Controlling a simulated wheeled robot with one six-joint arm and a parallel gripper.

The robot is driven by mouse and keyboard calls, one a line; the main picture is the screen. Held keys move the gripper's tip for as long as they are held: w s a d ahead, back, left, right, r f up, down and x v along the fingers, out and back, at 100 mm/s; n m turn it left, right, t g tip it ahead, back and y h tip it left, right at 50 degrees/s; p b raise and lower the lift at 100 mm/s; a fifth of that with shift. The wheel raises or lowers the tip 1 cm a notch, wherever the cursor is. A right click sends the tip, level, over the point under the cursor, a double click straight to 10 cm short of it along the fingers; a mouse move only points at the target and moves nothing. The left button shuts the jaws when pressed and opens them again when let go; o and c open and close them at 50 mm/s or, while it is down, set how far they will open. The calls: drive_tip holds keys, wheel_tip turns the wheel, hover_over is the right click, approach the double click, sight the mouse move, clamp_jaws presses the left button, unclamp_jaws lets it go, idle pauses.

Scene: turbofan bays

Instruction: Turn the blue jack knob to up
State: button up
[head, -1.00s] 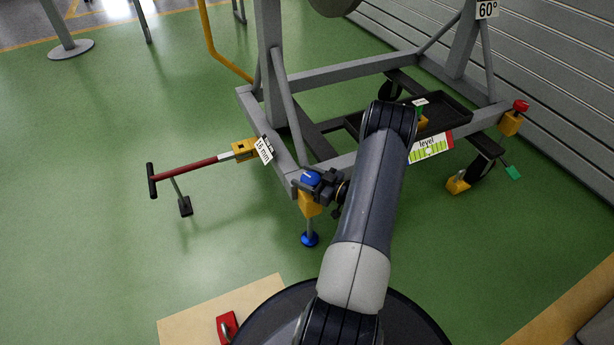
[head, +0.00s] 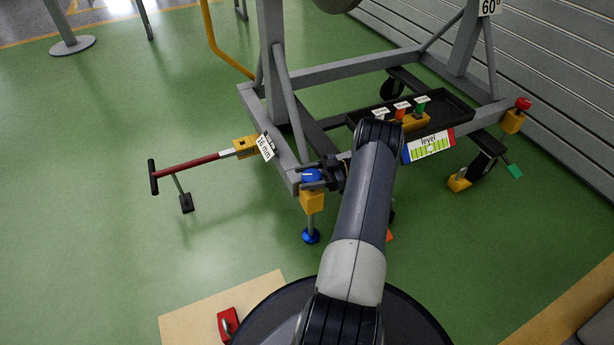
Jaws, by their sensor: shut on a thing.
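The blue jack knob (head: 311,175) sits on top of a yellow jack block (head: 312,202) at the near corner of the grey stand. It carries a white mark on its top. Below the block a thin leg runs down to a blue foot (head: 311,236) at the floor. My gripper (head: 316,178) comes in from the right and is shut on the blue knob. Its dark fingers hide part of the knob's side. A level gauge (head: 429,147) with a green scale and red and blue ends is on the stand's front beam; its bubble is too small to judge.
The grey stand frame (head: 350,67) rises behind the knob. A red tow bar (head: 187,165) with a "16 mm" tag (head: 267,147) reaches left. A black tray (head: 455,105) holds tagged items. A red knob (head: 523,104) is at right. Green floor is open at left.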

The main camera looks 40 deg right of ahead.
drive_tip(key=shift+a+n+g, duration=0.1)
drive_tip(key=shift+n+g, duration=0.2)
drive_tip(key=shift+g, duration=0.2)
drive_tip(key=o, duration=1)
